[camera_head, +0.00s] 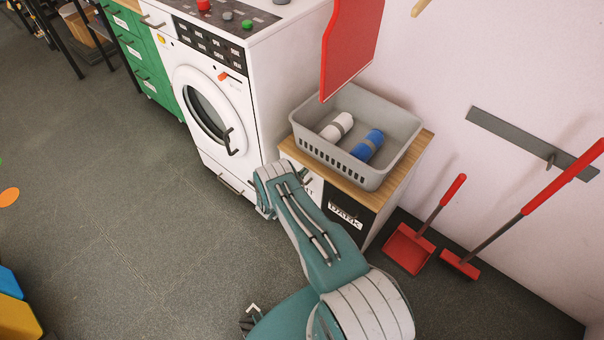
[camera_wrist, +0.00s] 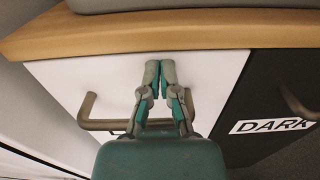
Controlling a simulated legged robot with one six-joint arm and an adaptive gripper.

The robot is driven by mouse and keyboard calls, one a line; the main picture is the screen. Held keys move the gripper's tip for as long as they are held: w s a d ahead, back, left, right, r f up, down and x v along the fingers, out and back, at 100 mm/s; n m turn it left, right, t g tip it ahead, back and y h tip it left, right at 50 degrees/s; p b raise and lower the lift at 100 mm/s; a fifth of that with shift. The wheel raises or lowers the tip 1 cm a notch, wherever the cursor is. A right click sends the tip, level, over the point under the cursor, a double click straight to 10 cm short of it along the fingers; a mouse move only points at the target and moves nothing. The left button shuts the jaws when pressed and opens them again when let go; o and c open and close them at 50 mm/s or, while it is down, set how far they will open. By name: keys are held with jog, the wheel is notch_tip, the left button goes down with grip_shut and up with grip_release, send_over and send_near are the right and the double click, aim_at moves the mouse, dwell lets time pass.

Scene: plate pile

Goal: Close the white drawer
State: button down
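The white drawer (camera_wrist: 75,80) is under the wooden top of a low cabinet, left of a black front labelled DARK. A brown bar handle (camera_wrist: 105,125) runs across it and passes behind my gripper. My gripper (camera_wrist: 160,65) is in front of the white front, its fingertips together above the handle bar with nothing seen between them. I cannot tell whether the tips touch the front. In the head view a strip of the white drawer (camera_head: 312,187) shows, mostly hidden by my arm. How far the drawer stands out is hard to tell.
A grey basket (camera_head: 390,125) with a white and a blue roll stands on the cabinet's wooden top (camera_head: 410,165). The black drawer (camera_head: 350,215) is to the right. A washing machine (camera_head: 270,90) stands left. A red dustpan (camera_head: 408,248) and brush (camera_head: 460,264) lean right.

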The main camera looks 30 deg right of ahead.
jog(key=v, duration=1.3)
jog(key=shift+a, duration=0.4)
notch_tip(320, 180, up, 34)
jog(key=s+m+g+y, duration=0.1)
jog(key=m+g+y, duration=0.6)
jog(key=m, duration=0.5)
jog(key=s+a+r+m+t+y, duration=0.2)
jog(key=s+r, duration=0.4)
jog(key=s, duration=0.3)
jog(key=s+a+r+m+t+y, duration=0.2)
jog(key=s+a+r+m+y, duration=0.2)
jog(key=s+r, duration=0.3)
jog(key=s+a+r+m+t+y, duration=0.2)
jog(key=s+a+r+m+y, duration=0.1)
jog(key=s+r, duration=0.4)
jog(key=s+m+y, duration=0.1)
jog(key=s, duration=0.2)
jog(key=shift+s+a+r, duration=0.2)
jog(key=shift+s+a, duration=0.1)
jog(key=shift+s, duration=0.1)
